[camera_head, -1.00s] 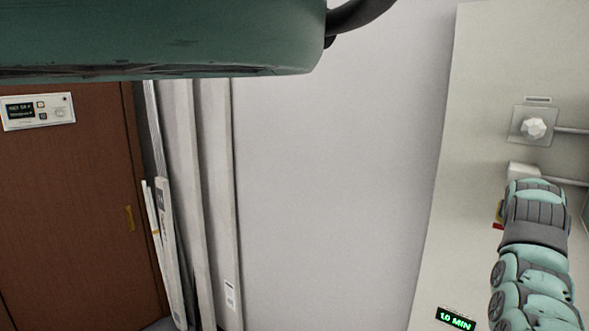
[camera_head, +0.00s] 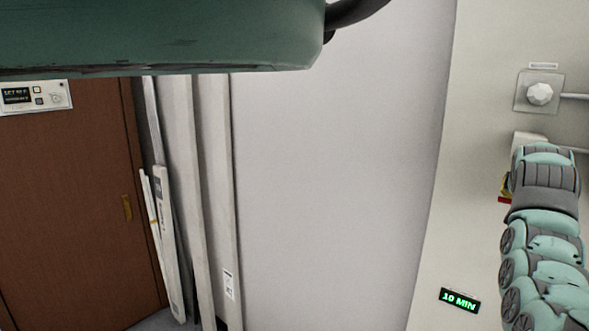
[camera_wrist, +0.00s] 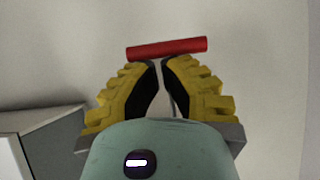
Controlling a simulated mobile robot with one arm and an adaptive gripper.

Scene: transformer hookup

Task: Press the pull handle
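The pull handle shows in the wrist view as a red bar (camera_wrist: 167,48), lying across just beyond my fingertips. In the head view only a small red piece (camera_head: 505,199) shows beside my arm; the rest is hidden behind it. My gripper (camera_wrist: 159,62) has yellow ridged fingers with black pads. Its fingertips come together just below the middle of the bar, with nothing held between them. I cannot tell whether the tips touch the bar. In the head view the gripper is mostly hidden by my arm.
A white faceted knob (camera_head: 539,93) on a square plate sits above my arm, with pipes beside it. A green "10 MIN" display (camera_head: 460,300) is lower on the panel. A grey box (camera_wrist: 40,140) stands at lower left in the wrist view. A brown door (camera_head: 65,200) is far left.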

